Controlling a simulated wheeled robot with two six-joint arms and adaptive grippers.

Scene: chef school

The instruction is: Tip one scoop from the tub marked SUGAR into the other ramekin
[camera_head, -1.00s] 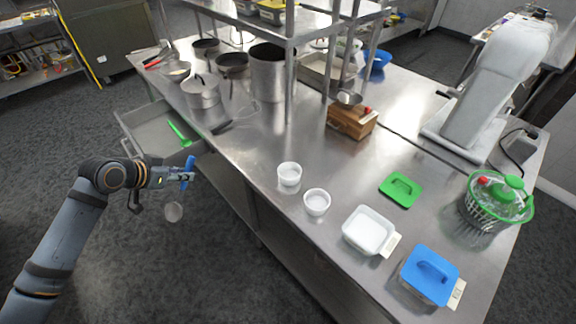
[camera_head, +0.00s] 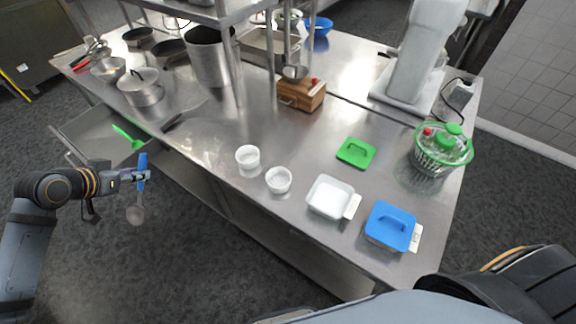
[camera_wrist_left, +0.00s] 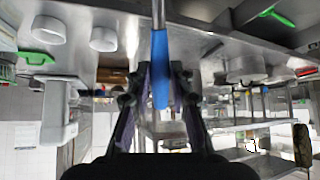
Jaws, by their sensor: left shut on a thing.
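My left gripper (camera_head: 136,176) is shut on a blue-handled spoon (camera_head: 142,180). The spoon hangs bowl down over the floor, off the table's front edge; its blue handle (camera_wrist_left: 160,70) also shows in the left wrist view. Two white ramekins, a left one (camera_head: 247,157) and a right one (camera_head: 279,180), stand on the table; their contents are unclear. An open white tub (camera_head: 330,197) with a label tag stands right of them. A tub with a blue lid (camera_head: 391,225) stands farther right. I cannot read either label. My right gripper is out of view.
A green lid (camera_head: 356,153) lies behind the open tub. A salad spinner (camera_head: 441,155), a wooden box (camera_head: 303,95) and a white mixer (camera_head: 415,60) stand farther back. An open drawer (camera_head: 95,137) with a green utensil (camera_head: 127,138) juts out near my left gripper.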

